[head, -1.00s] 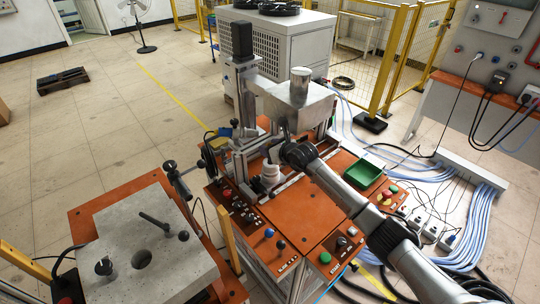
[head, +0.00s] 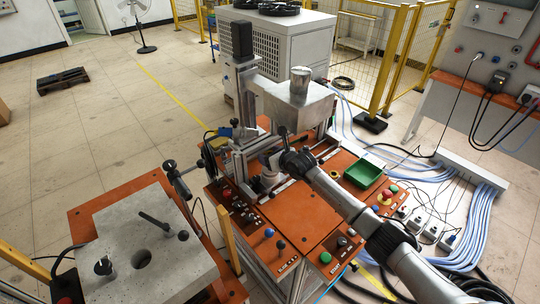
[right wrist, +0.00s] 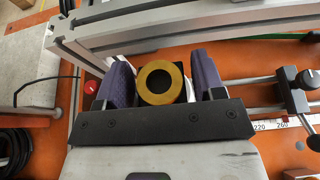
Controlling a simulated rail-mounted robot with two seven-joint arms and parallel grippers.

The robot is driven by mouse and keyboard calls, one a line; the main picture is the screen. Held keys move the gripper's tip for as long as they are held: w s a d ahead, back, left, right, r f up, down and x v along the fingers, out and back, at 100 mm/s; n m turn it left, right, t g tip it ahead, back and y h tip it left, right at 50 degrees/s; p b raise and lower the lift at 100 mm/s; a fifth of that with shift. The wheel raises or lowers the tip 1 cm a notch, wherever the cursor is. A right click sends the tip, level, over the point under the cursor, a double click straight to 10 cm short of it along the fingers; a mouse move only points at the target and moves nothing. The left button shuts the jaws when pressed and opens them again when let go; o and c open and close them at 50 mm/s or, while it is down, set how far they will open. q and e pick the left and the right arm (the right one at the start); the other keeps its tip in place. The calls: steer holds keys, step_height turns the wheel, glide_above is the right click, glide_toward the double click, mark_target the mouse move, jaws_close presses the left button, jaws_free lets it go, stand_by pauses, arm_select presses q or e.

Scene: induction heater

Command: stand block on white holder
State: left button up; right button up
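A brass-coloured round piece (right wrist: 141,84) with a central opening, which looks like the block, shows end-on in the right wrist view. The two purple finger pads of my right gripper (right wrist: 161,78) stand on either side of it, with very narrow gaps. I cannot tell whether the pads touch it. In the head view my right gripper (head: 274,158) reaches down and left over the pale round holder (head: 268,179) on the orange bench. The gripper and arm hide much of this spot, and the block is not clear there. My left gripper is not in view.
A metal press-like unit (head: 300,103) stands close behind my right gripper. A green tray (head: 362,172) lies to the right. The front of the orange bench top (head: 303,222) is clear, with buttons and levers along its edge. Metal rails (right wrist: 180,35) pass beside the fingers.

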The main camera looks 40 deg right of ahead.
steer(key=shift+o, duration=0.7)
